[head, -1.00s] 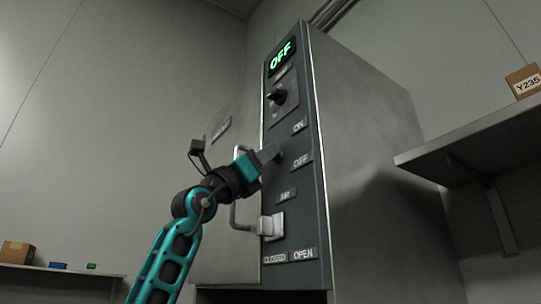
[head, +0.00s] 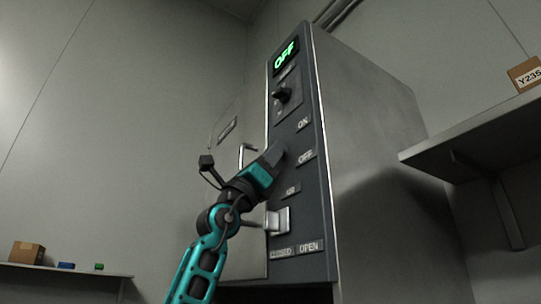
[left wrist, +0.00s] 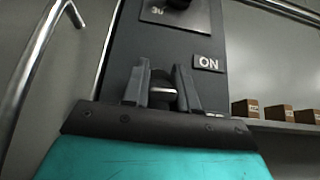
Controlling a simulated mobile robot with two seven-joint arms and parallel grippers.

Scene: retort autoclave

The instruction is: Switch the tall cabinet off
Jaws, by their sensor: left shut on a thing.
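The tall cabinet (head: 365,130) is grey with a dark front panel, and its display (head: 285,56) reads OFF in green. My left gripper (head: 279,150) is at the panel beside the ON label (head: 303,123) and OFF label (head: 305,156). In the left wrist view the left gripper (left wrist: 162,88) is shut on a dark rotary switch (left wrist: 162,94) with a pale, nearly level line. The gripper hides this switch in the head view. The ON label (left wrist: 208,63) is plain in the wrist view; the OFF label is mostly hidden there. My right gripper is out of view.
An upper knob (head: 282,96) sits above the switch. A pale AIR handle (head: 279,220) is below, over CLOSED and OPEN labels. A door handle (head: 243,155) stands out left of the panel. A shelf (head: 470,135) with a box (head: 526,75) is at right.

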